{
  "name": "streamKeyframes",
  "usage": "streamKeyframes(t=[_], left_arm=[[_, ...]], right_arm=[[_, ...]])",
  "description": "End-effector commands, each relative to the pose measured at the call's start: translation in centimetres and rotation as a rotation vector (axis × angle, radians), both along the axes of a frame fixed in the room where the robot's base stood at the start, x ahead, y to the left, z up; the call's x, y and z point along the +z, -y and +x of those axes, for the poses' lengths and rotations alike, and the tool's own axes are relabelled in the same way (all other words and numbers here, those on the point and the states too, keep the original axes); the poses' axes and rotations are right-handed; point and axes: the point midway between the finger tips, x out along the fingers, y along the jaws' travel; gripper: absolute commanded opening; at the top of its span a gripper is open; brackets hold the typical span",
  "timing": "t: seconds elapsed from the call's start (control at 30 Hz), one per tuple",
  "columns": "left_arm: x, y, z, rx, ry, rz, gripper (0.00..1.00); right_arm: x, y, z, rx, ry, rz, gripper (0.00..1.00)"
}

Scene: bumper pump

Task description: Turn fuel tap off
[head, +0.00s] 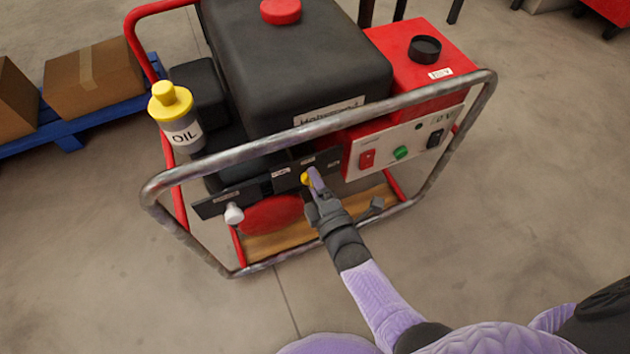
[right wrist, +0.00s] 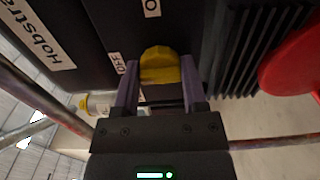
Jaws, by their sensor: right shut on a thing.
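The fuel tap (head: 306,179) is a small yellow knob on the black front panel of the generator (head: 300,60). My right gripper (head: 313,185) reaches it from below right. In the right wrist view the yellow tap (right wrist: 160,66) sits between the two purple fingers of the right gripper (right wrist: 160,88), which are shut on it. A label reading OFF (right wrist: 117,63) is left of the tap there, and a partly cut label starting with O (right wrist: 151,7) is above it. My left gripper is not in view.
A steel tube frame (head: 330,122) crosses in front of the panel, above my right gripper. A white knob (head: 234,213) is left on the panel. A yellow-capped oil bottle (head: 183,134) stands at left.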

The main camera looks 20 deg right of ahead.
Motion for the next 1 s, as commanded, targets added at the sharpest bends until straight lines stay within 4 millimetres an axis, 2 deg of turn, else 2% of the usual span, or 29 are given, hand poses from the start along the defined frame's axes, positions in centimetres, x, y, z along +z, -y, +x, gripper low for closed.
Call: streamKeyframes(t=[0.47,0.5,0.67,1.0], left_arm=[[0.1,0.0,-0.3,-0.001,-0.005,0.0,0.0],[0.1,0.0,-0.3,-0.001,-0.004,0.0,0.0],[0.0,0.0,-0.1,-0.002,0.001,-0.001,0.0],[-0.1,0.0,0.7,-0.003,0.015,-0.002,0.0]], right_arm=[[-0.2,0.0,-0.1,0.001,-0.004,-0.015,0.0],[-0.2,0.0,-0.1,0.001,-0.004,-0.015,0.56],[-0.1,0.0,-0.1,0.001,-0.003,-0.014,0.9],[0.0,0.3,-0.1,0.001,-0.001,-0.014,0.9]])
